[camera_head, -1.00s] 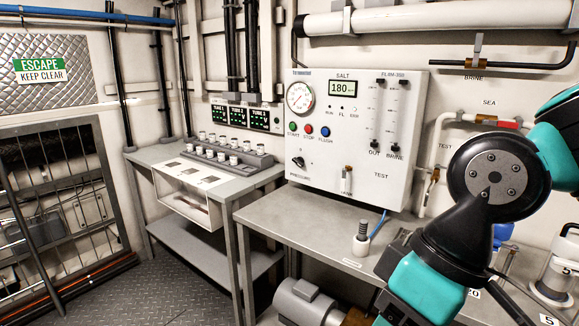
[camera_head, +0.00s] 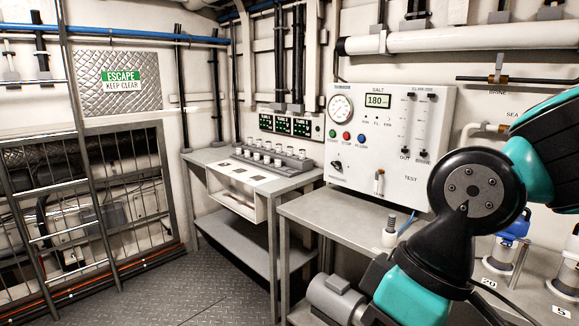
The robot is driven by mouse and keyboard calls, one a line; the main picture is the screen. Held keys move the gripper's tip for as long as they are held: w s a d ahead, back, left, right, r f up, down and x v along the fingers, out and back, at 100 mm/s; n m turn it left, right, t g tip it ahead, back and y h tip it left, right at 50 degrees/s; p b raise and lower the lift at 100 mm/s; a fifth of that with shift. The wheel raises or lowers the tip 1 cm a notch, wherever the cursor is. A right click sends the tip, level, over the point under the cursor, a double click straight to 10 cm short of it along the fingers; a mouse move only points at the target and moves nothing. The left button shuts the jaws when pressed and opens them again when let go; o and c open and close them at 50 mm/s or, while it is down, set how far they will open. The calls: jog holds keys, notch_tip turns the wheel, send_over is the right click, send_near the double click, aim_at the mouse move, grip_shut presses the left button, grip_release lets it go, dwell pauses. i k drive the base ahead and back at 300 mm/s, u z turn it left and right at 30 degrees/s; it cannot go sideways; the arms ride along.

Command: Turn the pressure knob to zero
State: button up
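The pressure knob (camera_head: 337,165) is a small black knob at the lower left of the white control panel (camera_head: 430,186), above its PRESSURE label. Its exact pointer direction is too small to read. A round gauge (camera_head: 340,108) sits above it, and a display (camera_head: 378,100) reads 180. My teal and black arm fills the right side of the view, in front of and to the right of the panel. My gripper is not in view, so its state is not shown.
A grey bench (camera_head: 340,225) stands below the panel, with a small white bottle-like item (camera_head: 389,232) on it. A side table (camera_head: 215,157) holds a rack of several cups (camera_head: 270,155). A grey motor-like cylinder (camera_head: 335,297) stands low in front. Open floor (camera_head: 200,275) lies at the left.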

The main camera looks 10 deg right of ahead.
aim_at(338, 164)
jog(key=u, duration=0.8)
jog(key=i, duration=0.9)
jog(key=u, duration=0.7)
jog(key=i, duration=1.05)
jog(key=z, duration=0.4)
jog(key=i, duration=0.75)
jog(key=z, duration=1.6)
jog(key=i, duration=1.05)
jog(key=z, duration=0.35)
